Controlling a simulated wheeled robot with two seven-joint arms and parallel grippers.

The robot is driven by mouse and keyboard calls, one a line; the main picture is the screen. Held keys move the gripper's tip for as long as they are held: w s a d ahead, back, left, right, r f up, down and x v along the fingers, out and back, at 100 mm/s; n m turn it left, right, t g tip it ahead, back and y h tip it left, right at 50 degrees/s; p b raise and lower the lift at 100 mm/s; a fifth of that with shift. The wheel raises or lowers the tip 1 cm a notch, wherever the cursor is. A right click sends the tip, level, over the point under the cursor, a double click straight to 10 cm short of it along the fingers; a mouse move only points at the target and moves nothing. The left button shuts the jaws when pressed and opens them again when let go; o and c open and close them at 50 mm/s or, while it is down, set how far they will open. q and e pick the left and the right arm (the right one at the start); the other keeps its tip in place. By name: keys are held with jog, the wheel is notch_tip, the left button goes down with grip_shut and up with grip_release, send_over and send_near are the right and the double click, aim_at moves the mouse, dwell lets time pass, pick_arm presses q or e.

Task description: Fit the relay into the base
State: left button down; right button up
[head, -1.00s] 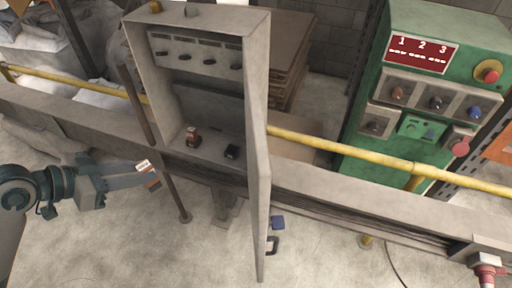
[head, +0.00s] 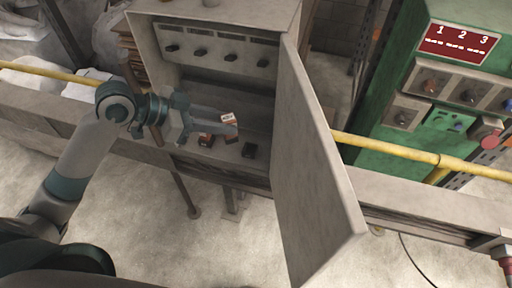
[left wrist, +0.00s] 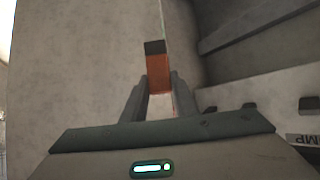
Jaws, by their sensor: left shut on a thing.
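My left gripper (head: 220,126) is shut on the relay (head: 229,120), a small orange-brown block with a pale top, inside the open cabinet's mouth. In the left wrist view the relay (left wrist: 158,72) shows orange with a dark end between the fingertips (left wrist: 160,86). A small black block (head: 249,150), which looks like the base, sits on the cabinet floor right of and below the relay in the picture; a gap shows between them. A reddish-brown block (head: 206,140) on the floor is partly hidden behind the gripper. My right gripper is not in view.
The grey cabinet (head: 290,18) has its door (head: 318,170) open toward the right front. A row of dark knobs (head: 201,53) lines its upper back panel. A yellow rail (head: 395,151) and a green control box (head: 460,85) stand to the right.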

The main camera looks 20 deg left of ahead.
pick_arm(q)
jog(key=shift+d, duration=0.1)
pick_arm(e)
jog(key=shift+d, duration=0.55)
pick_arm(q)
jog(key=w+d+f+n+t+y+b, duration=0.1)
jog(key=w+f+n+t+y, duration=0.3)
jog(key=w+f, duration=1.2)
notch_tip(320, 180, down, 3)
jog(key=n+y, duration=0.4)
jog(key=n, duration=0.2)
jog(key=shift+d+t+y, duration=0.15)
jog(key=shift+t+y, duration=0.25)
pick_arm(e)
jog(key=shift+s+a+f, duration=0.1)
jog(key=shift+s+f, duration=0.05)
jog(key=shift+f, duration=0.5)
pick_arm(q)
notch_tip(320, 180, down, 6)
jog(key=shift+w+r+p, duration=0.1)
jog(key=shift+r+p, duration=0.1)
jog(key=shift+p, duration=0.2)
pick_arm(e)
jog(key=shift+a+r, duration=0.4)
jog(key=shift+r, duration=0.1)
pick_arm(q)
jog(key=shift+f, duration=0.1)
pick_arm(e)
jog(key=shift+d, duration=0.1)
